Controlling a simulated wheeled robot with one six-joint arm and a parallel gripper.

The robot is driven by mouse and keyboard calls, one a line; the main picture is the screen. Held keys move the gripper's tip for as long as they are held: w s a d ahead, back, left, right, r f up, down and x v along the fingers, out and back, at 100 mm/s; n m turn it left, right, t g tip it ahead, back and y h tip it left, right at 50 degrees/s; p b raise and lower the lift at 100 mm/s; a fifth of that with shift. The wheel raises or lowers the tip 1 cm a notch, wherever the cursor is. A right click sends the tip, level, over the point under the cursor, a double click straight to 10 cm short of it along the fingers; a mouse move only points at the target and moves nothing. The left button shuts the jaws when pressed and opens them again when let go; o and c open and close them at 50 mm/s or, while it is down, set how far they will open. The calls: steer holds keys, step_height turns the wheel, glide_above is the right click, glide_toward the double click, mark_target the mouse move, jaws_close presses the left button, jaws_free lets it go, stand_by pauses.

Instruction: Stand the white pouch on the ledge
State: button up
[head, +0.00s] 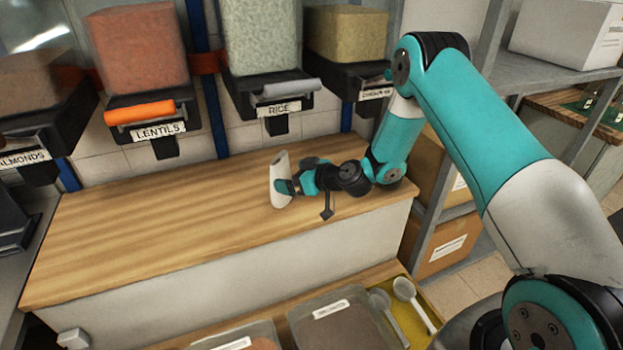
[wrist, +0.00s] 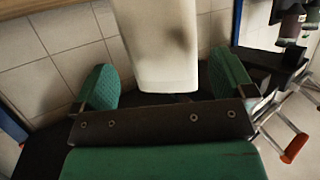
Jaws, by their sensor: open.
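The white pouch (head: 279,172) stands about upright at the wooden ledge (head: 150,230), below the rice dispenser; its base appears to rest on the wood. In the wrist view the pouch (wrist: 158,45) rises between the two green fingers. My gripper (head: 287,187) reaches in from the right at the pouch's lower part. In the wrist view my gripper (wrist: 165,85) is open, with a finger on each side of the pouch and small gaps beside it. The pouch's far side is hidden.
Dispensers for lentils (head: 140,112), rice (head: 272,92) and almonds (head: 30,130) hang above the ledge's back. The ledge's left part is clear. Below its front are bins (head: 345,325) and scoops (head: 408,292). A shelf with cardboard boxes (head: 440,240) is to the right.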

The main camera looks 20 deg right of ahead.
steer(key=b+v, duration=0.1)
steer(key=v, duration=0.5)
steer(key=s+a+r+n+g+y, duration=0.25)
steer(key=s+a+r+g, duration=0.45)
steer(key=s+a+r, duration=0.55)
steer(key=s+d+r+m+g+h, duration=0.1)
steer(key=s+r+g+h, duration=0.1)
steer(key=s, duration=0.9)
steer(key=s+d+r+m+g+h, duration=0.1)
steer(key=s+r+h, duration=0.3)
steer(key=s, duration=0.7)
steer(key=shift+d+g, duration=0.25)
steer(key=shift+g, duration=0.55)
